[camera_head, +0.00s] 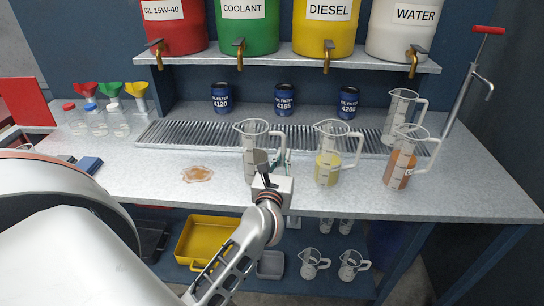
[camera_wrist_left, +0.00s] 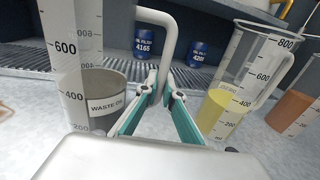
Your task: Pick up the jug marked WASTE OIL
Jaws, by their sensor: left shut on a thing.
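The clear jug marked WASTE OIL (camera_head: 254,138) is upright at the middle of the counter, with dark grey liquid low in it. In the left wrist view the jug (camera_wrist_left: 84,60) fills the left side, its label readable. My left gripper (camera_head: 278,161) is at the jug's handle side. In the wrist view its teal fingers (camera_wrist_left: 163,92) are closed around the lower part of the white handle (camera_wrist_left: 163,22). The gripper partly hides the jug's base, so I cannot tell whether it touches the counter. My right gripper is not in view.
A jug of yellow liquid (camera_head: 327,165) stands close to the right, then one of orange liquid (camera_head: 402,160) and an empty jug (camera_head: 398,112). A drain grate (camera_head: 200,134) and blue oil filters (camera_head: 284,100) lie behind. An oil puddle (camera_head: 197,174) is left.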

